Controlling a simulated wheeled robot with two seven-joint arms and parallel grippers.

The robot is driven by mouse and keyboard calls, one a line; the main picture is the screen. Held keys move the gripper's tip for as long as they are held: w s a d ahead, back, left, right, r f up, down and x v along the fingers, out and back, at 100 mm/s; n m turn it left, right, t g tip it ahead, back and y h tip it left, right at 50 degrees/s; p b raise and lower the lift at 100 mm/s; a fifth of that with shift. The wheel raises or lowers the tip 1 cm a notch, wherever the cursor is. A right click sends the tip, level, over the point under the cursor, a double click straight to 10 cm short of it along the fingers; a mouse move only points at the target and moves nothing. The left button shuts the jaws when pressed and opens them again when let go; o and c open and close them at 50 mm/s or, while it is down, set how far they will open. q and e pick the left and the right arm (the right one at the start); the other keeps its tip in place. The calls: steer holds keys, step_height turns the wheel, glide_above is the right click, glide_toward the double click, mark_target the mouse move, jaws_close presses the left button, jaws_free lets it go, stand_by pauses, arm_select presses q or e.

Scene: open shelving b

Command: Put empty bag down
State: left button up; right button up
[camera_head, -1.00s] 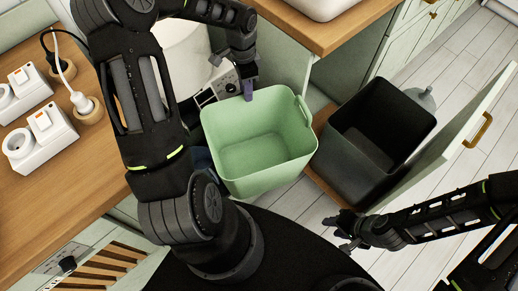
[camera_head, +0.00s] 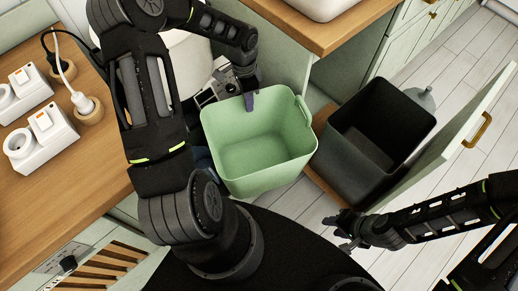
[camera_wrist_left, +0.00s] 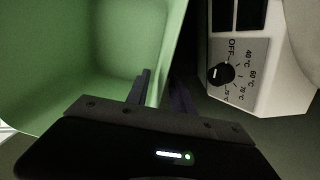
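No bag can be made out. An empty light green bin (camera_head: 262,160) stands upright between the counters, with its open top facing up. My left gripper (camera_head: 249,103) is at the bin's far rim. In the left wrist view my left gripper (camera_wrist_left: 160,93) has its fingers apart, one inside and one outside the wall of the green bin (camera_wrist_left: 70,60); a firm hold does not show. My right gripper (camera_head: 336,234) is low at the right, empty, with its fingers apart, in front of the black bin.
An empty black bin (camera_head: 375,140) stands at an open cabinet door (camera_head: 450,140) on the right. A white appliance with a temperature dial (camera_wrist_left: 240,75) is close beside my left gripper. A wooden counter (camera_head: 75,170) with white power sockets (camera_head: 38,135) is at the left.

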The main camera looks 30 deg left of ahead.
arm_select(q)
steer(key=shift+c, duration=0.2)
jaws_close()
stand_by(1.2)
